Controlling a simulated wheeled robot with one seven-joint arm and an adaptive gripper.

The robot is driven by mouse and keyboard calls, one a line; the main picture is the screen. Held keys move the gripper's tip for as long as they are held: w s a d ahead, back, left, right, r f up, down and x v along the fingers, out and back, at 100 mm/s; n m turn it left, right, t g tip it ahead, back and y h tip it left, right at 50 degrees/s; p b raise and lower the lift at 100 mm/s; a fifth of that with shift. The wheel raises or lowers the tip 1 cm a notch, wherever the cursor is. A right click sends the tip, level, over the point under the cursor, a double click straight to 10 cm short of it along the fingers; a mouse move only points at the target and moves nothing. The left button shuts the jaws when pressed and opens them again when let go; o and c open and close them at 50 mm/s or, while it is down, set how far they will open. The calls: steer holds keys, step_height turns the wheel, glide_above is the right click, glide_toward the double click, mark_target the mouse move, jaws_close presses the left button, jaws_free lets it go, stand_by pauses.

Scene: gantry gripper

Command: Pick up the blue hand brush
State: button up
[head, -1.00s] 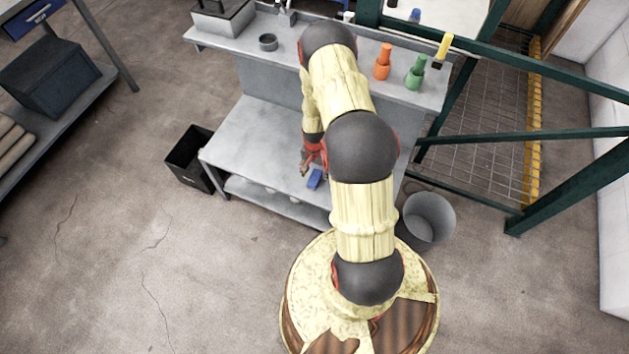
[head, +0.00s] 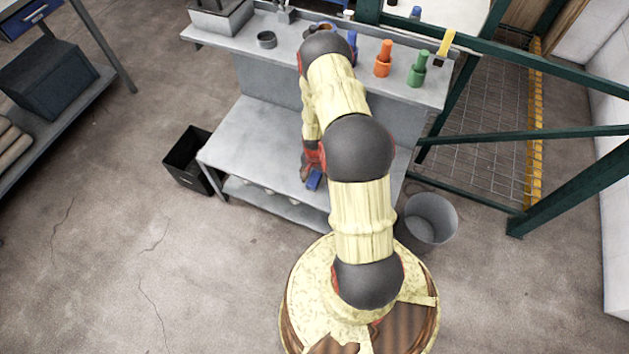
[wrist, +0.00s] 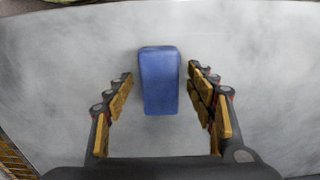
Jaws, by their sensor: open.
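The blue hand brush (head: 314,180) lies on the grey workbench top (head: 251,137), close to its front edge. In the wrist view the blue brush (wrist: 160,80) shows as a rounded block standing between my two fingers, with clear bench visible on both sides of it. My gripper (wrist: 163,105) is open, one finger to the left of the brush and one to the right, touching neither as far as I can see. In the head view my gripper (head: 308,172) is right at the brush and partly covers it.
A raised back shelf holds an orange bottle (head: 383,58), a green bottle (head: 418,69) and a dark round dish (head: 267,40). A black bin (head: 190,160) stands left of the bench and a grey bucket (head: 428,218) right. Green frame posts (head: 566,194) stand farther right.

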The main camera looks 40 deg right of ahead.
mark_target(314, 177)
steer(key=shift+f, duration=0.1)
steer(key=shift+c, duration=0.2)
steer(key=c, duration=1.4)
steer(key=shift+o, duration=0.2)
steer(key=shift+r+p, duration=0.3)
steer(key=shift+r, duration=0.05)
step_height(314, 177, up, 3)
steer(key=shift+f+p, duration=0.1)
steer(key=shift+p, duration=0.65)
steer(key=s+r, duration=0.1)
steer(key=r, duration=0.1)
steer(key=s+a+r+p, duration=0.2)
steer(key=r, duration=0.1)
steer(key=shift+s+a+r, duration=0.15)
steer(key=shift+a+r, duration=0.1)
steer(key=shift+r, duration=0.05)
steer(key=s+a+r+p, duration=0.3)
steer(key=s+a, duration=0.3)
steer(key=s, duration=0.2)
steer(key=shift+r, duration=0.7)
